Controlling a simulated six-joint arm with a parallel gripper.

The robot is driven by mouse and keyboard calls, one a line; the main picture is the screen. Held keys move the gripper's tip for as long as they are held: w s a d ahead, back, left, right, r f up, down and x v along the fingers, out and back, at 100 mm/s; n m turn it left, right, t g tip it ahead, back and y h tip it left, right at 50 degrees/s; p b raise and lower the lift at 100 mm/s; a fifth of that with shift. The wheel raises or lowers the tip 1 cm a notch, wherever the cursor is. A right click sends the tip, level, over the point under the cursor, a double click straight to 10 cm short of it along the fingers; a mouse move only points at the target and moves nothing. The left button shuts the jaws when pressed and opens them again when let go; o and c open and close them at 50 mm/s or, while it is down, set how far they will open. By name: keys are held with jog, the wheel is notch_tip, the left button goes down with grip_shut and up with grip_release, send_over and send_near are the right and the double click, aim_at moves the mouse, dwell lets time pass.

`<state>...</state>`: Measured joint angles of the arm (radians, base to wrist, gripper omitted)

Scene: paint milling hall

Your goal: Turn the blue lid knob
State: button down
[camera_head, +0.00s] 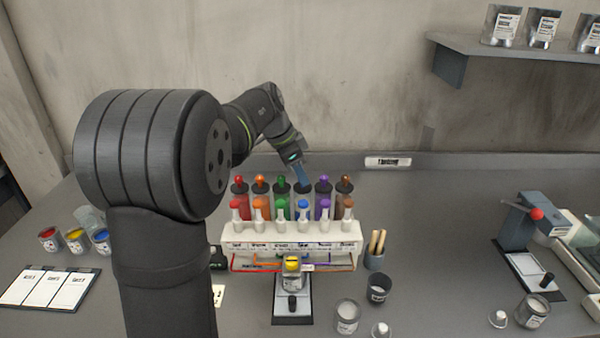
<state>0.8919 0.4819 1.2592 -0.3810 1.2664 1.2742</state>
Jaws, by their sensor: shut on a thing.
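My gripper (302,182) reaches down from behind onto the fourth canister of the back row, between the green lid knob (281,181) and the purple lid knob (323,182). It is shut on the blue lid knob there, which the fingers almost fully hide. A blue front cap (303,204) stands just in front of it. How far the knob is turned cannot be seen.
A can with yellow paint (292,264) stands on a small stand below the rack. A pot of wooden sticks (375,260) and open cans (347,318) are to its right. Paint cans (75,240) stand at left, a wall shelf (500,45) at upper right.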

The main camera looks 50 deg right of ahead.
jog(key=n+t, duration=0.1)
jog(key=n, duration=0.1)
jog(key=n+t, duration=0.1)
jog(key=n, duration=0.2)
jog(key=shift+s+n, duration=0.2)
jog(key=shift+n, duration=0.1)
jog(key=shift+s+n+t, duration=0.1)
jog(key=shift+n+t, duration=0.8)
jog(key=shift+n, duration=1.3)
jog(key=c, duration=1.3)
grip_release()
jog(key=v, duration=1.7)
jog(key=shift+s+a+r, duration=0.1)
jog(key=shift+a+r, duration=0.05)
jog(key=shift+a, duration=0.1)
